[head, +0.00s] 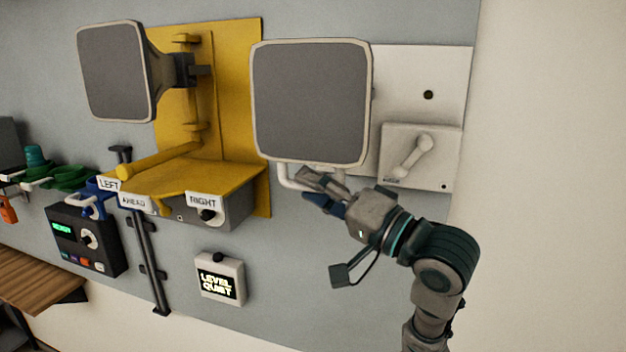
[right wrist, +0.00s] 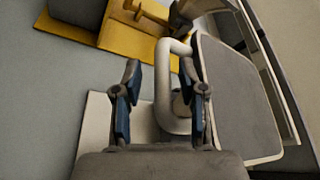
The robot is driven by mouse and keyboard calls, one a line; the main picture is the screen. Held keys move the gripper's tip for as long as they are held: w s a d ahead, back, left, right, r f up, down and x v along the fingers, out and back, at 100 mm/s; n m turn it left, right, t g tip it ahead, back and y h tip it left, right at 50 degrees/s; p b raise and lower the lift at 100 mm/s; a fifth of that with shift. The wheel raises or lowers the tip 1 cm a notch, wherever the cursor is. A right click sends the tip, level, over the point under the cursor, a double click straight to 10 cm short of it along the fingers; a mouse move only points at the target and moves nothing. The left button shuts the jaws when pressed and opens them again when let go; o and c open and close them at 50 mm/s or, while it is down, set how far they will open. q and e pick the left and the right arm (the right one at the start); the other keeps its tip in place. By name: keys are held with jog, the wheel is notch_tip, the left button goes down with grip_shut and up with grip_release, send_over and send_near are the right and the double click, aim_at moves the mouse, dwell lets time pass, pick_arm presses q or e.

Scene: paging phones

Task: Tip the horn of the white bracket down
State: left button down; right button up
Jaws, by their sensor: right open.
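The white bracket (head: 408,68) is a pale plate on the wall at the right. Its horn (head: 311,102) has a large grey square face with a light rim; this face faces roughly toward me in the head view. A white bar handle (head: 285,178) hangs below the horn. The horn's face (right wrist: 235,95) and the handle's tube (right wrist: 164,85) also show in the right wrist view. My right gripper (head: 312,188) is at the handle, under the horn. Its fingers (right wrist: 162,85) are open, with the tube between them and no clear grip. My left gripper is out of view.
A yellow bracket (head: 233,60) with another horn (head: 112,72) and a shelf is at the left. A white box with a lever (head: 410,158) is at the right. A small box reading LEVEL QUIET (head: 219,279) is below. The wall beneath the handle is mostly clear.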

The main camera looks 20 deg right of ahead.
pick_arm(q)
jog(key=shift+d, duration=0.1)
pick_arm(e)
jog(key=shift+w+a, duration=0.1)
jog(key=shift+a, duration=0.05)
jog(key=shift+c, duration=0.2)
grip_shut()
